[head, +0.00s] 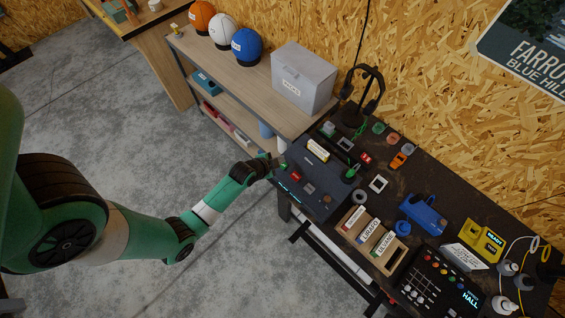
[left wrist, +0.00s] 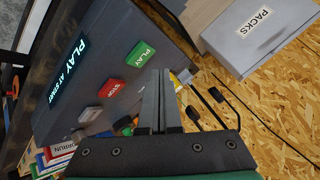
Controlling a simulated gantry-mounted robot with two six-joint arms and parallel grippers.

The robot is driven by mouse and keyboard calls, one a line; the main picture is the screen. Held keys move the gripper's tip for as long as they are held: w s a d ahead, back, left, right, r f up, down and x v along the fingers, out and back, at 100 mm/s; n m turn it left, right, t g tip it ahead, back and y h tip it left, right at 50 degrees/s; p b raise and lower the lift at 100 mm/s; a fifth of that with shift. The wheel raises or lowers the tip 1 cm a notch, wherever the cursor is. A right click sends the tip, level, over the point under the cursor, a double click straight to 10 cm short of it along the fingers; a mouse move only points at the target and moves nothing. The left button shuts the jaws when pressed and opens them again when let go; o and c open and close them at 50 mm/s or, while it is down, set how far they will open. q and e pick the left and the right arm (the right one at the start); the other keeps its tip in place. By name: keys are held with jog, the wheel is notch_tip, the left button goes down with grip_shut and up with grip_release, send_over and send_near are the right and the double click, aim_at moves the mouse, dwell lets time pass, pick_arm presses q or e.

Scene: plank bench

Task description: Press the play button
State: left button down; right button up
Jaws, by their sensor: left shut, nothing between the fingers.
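The green play button (left wrist: 140,54) is on the dark player box (left wrist: 100,30) in the left wrist view, labelled PLAY. A red button (left wrist: 112,88) sits beside it, and a lit display (left wrist: 68,75) reads "PLAY AT START". My left gripper (left wrist: 158,74) is shut and empty, its fingertips showing close beside the play button. Whether they touch it I cannot tell. In the head view my left gripper (head: 280,160) is over the upper left edge of the player box (head: 318,198), near the small green button. My right gripper is not in view.
A grey PACKS box (head: 303,78) stands on the wooden shelf behind. A headphone stand (head: 358,108) is at the back of the dark bench. A wooden tray of labelled cartridges (head: 388,262) and a button panel (head: 440,285) lie to the right. Grey floor is open on the left.

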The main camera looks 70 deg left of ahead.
pick_arm(q)
notch_tip(320, 180, up, 4)
jog(key=p, duration=0.3)
dwell(0.7)
